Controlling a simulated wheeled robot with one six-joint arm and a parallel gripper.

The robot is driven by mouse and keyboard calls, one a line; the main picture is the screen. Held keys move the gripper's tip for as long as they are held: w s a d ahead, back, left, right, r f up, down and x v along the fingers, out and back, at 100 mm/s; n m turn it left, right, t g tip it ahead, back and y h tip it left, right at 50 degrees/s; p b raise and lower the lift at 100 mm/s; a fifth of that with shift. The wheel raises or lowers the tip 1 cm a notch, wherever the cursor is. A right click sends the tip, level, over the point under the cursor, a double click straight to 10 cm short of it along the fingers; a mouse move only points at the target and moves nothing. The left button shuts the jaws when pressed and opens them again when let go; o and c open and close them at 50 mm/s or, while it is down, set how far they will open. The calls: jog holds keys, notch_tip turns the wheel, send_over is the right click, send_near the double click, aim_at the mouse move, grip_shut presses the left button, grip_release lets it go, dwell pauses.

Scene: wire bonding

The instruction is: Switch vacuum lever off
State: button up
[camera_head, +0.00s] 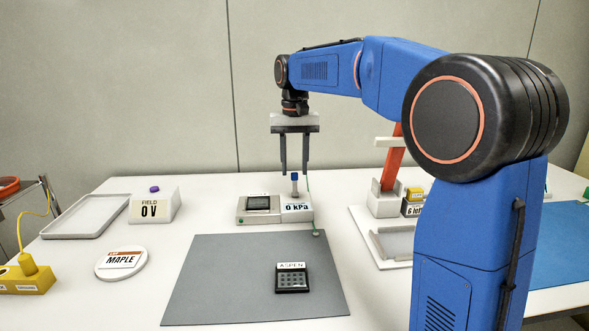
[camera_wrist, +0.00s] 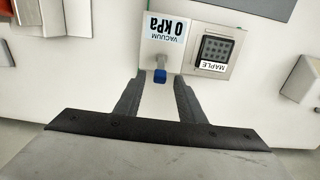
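The vacuum box (camera_head: 298,209) is a white block with a "0 kPa" label, at the back middle of the table. Its lever has a blue tip (camera_head: 294,177) and stands up from the box in the head view. My gripper (camera_head: 294,172) points down above the box, with its two dark fingers apart. In the wrist view, the blue lever tip (camera_wrist: 160,78) lies between the open fingers (camera_wrist: 158,82), near their tips, with a gap on both sides. A dark chip tray labelled MAPLE (camera_wrist: 216,50) sits on the plate beside the vacuum label.
A grey mat (camera_head: 250,280) with a dark ASPEN tray (camera_head: 291,279) lies in front. A "FIELD 0 V" box (camera_head: 154,206), a white tray (camera_head: 85,217) and a round MAPLE disc (camera_head: 121,262) are to the left. A red-armed device (camera_head: 390,165) stands to the right.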

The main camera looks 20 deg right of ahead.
jog(key=shift+f, duration=0.65)
grip_shut()
jog(key=shift+w+d+f+g, duration=0.15)
jog(key=shift+w+g, duration=0.45)
jog(key=shift+g, duration=0.3)
grip_release()
notch_tip(320, 180, up, 12)
jog(key=w, duration=0.2)
jog(key=shift+d, duration=0.2)
